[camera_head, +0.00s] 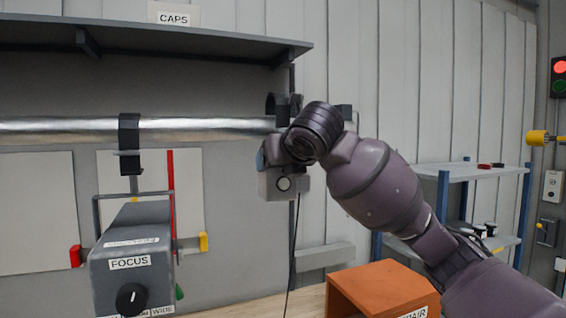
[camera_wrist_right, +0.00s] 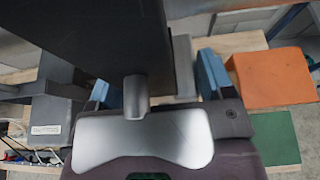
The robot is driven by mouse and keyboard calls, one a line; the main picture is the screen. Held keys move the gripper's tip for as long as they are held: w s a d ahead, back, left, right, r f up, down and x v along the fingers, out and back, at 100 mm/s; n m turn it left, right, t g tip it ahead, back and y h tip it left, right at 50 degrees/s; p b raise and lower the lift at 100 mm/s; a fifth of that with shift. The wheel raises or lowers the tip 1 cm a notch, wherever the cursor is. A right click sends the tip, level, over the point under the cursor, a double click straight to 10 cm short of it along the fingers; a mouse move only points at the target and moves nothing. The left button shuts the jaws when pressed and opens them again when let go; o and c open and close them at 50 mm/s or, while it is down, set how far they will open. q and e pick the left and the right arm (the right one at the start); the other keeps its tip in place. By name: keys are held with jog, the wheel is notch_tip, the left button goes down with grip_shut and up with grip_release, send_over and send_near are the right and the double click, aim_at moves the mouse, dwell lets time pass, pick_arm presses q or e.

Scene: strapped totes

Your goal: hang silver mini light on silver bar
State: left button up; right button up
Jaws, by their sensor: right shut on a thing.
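The silver bar (camera_head: 60,129) runs level across the left half of the head view, and its right end passes behind my right gripper. The silver mini light (camera_head: 285,186) is a small grey box with a round pale face, just below the bar's height. My right gripper (camera_head: 275,160) is shut on it, with a blue fingertip at its left side. A dark hook-like part (camera_head: 275,104) shows above, at the bar's end; I cannot tell whether it is around the bar or in front of it. In the right wrist view, blue fingertips flank a grey body. My left gripper is not in view.
A larger grey FOCUS lamp (camera_head: 132,268) hangs from the bar by a black clamp (camera_head: 129,132). A dark CAPS shelf (camera_head: 150,38) overhangs the bar. An orange box (camera_head: 375,288) stands below my right arm. A shelf rack (camera_head: 465,172) is at right.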

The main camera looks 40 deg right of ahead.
aim_at(277, 180)
jog(key=shift+w+d+r, duration=0.1)
jog(key=shift+w+d, duration=0.05)
jog(key=shift+w, duration=0.3)
jog(key=shift+w+d+r, duration=0.1)
jog(key=shift+w, duration=0.35)
jog(key=shift+f, duration=1)
pick_arm(q)
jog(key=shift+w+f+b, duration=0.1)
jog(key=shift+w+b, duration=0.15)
jog(key=shift+b, duration=0.25)
pick_arm(e)
jog(key=shift+f, duration=1.05)
jog(key=o, duration=1.6)
jog(key=shift+f, duration=0.25)
pick_arm(q)
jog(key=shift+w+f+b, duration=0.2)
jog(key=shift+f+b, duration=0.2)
jog(key=shift+b, duration=0.3)
pick_arm(e)
jog(key=v, duration=1.1)
